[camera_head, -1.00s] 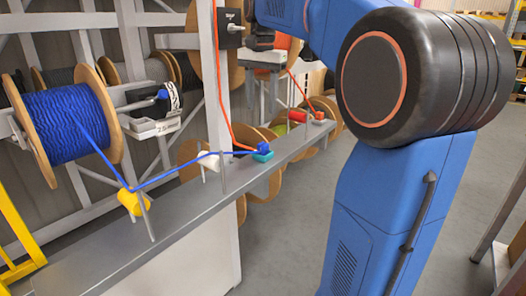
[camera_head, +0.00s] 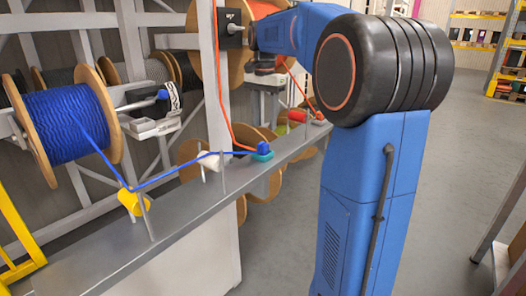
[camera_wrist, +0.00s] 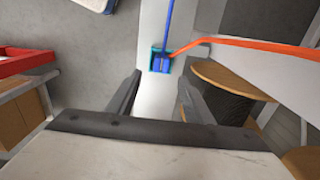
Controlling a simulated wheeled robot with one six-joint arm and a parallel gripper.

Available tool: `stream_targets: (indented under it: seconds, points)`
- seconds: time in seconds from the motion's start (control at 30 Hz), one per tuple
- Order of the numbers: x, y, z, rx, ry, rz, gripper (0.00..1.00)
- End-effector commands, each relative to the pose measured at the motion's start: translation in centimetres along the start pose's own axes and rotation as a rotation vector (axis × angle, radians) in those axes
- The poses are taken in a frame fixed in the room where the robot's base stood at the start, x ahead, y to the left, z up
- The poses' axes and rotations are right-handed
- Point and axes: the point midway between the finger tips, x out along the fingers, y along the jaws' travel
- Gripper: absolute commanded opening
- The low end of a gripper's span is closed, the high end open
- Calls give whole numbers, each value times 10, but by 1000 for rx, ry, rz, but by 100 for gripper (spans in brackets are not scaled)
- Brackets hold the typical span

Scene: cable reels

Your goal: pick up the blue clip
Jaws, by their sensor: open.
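The blue clip (camera_head: 263,147) sits on a small teal holder (camera_head: 261,157) on the grey rail, with the blue cable running to it. In the wrist view the clip (camera_wrist: 161,58) is at upper middle, in its teal holder (camera_wrist: 152,68). My gripper (camera_wrist: 159,78) shows in the wrist view as two dark fingers spread apart, with nothing held between them. The clip lies beyond the fingertips, roughly in line with the gap.
The blue cable runs from the blue reel (camera_head: 68,128) past a yellow guide (camera_head: 131,202) and a white guide (camera_head: 209,160). An orange cable (camera_wrist: 250,43) passes right beside the clip. Wooden reels (camera_wrist: 232,76) stand to the right. Grey floor is open beyond the rail.

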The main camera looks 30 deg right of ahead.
Motion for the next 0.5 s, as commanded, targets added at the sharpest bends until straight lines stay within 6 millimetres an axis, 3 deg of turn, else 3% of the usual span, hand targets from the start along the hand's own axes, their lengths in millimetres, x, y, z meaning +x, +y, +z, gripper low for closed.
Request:
stream_targets:
  seconds: [0.5]
  points:
    - [50,-2,3,-1,-1,1,47]
